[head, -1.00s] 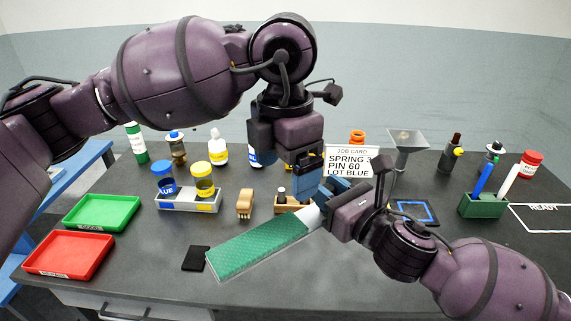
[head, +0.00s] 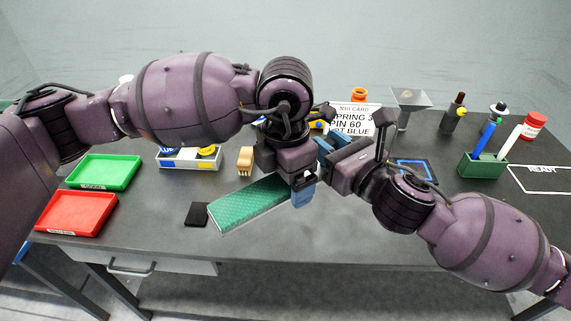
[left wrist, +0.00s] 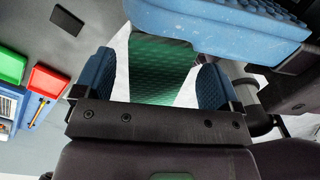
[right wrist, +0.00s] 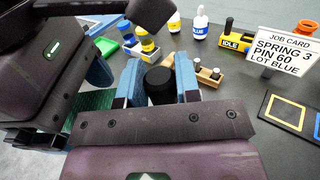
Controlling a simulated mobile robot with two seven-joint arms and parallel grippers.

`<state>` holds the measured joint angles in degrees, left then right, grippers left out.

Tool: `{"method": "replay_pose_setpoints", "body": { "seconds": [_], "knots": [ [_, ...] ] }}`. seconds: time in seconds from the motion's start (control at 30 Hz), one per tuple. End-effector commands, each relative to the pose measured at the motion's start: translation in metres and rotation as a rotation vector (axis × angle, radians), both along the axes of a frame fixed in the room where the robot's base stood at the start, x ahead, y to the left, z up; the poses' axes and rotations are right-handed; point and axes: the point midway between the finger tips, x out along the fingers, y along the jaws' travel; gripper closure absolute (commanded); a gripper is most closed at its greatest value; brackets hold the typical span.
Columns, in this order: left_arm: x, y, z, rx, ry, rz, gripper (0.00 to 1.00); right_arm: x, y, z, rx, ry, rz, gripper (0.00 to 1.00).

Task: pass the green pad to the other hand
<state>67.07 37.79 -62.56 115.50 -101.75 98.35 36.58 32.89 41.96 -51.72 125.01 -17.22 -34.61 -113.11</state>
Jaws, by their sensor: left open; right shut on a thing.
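The green pad (head: 245,205) is a long textured strip that slants from lower left up to my grippers in the head view. Some green of the pad (right wrist: 95,100) shows at the left in the right wrist view. My left gripper (head: 303,192) is open, pointing down at the pad's right end. In the left wrist view the pad (left wrist: 160,70) shows between its two blue fingers; I cannot tell whether they touch it.
A red tray (head: 75,212) and a green tray (head: 103,171) are at the left. A black tile (head: 196,215) lies by the pad's left end.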

Motion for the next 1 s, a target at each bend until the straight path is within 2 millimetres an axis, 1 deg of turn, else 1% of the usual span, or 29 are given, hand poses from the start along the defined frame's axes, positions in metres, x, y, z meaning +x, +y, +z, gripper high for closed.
{"method": "replay_pose_setpoints", "body": {
  "seconds": [0.27, 0.3, 0.37, 0.6, 0.67, 0.7, 0.8, 0.87, 1.0],
  "knots": [
    [0.0000, -0.0001, -0.0015, 0.000, 0.000, 0.000, 0.11, -0.0001, 0.0001, 0.0005, 0.001, -0.001, 0.000, 0.97],
    [0.0000, -0.0001, -0.0015, 0.000, 0.000, 0.000, 0.14, 0.0000, 0.0000, 0.0005, 0.001, -0.001, 0.000, 0.97],
    [0.0000, -0.0001, -0.0014, 0.000, 0.000, 0.000, 0.23, 0.0000, 0.0000, 0.0005, 0.001, -0.001, 0.000, 0.97],
    [-0.0001, -0.0002, -0.0013, -0.001, 0.001, -0.001, 0.60, 0.0001, 0.0001, 0.0005, 0.001, -0.001, 0.000, 0.97],
    [-0.0002, -0.0003, -0.0012, -0.001, 0.000, -0.001, 0.68, 0.0000, 0.0001, 0.0005, 0.001, -0.001, 0.000, 0.97],
    [-0.0002, -0.0004, -0.0010, -0.001, 0.000, -0.001, 0.69, 0.0000, 0.0001, 0.0005, 0.001, -0.001, 0.000, 0.63],
    [-0.0002, -0.0003, -0.0010, -0.001, 0.000, -0.001, 0.69, 0.0001, 0.0001, 0.0004, 0.001, -0.001, 0.000, 0.48],
    [-0.0001, -0.0003, -0.0010, -0.001, 0.000, -0.001, 0.69, 0.0001, 0.0001, 0.0003, 0.001, -0.001, 0.000, 0.40],
    [-0.0001, -0.0002, -0.0010, -0.001, -0.001, -0.001, 0.69, 0.0001, 0.0001, 0.0002, 0.000, 0.000, 0.000, 0.40]
  ]
}}
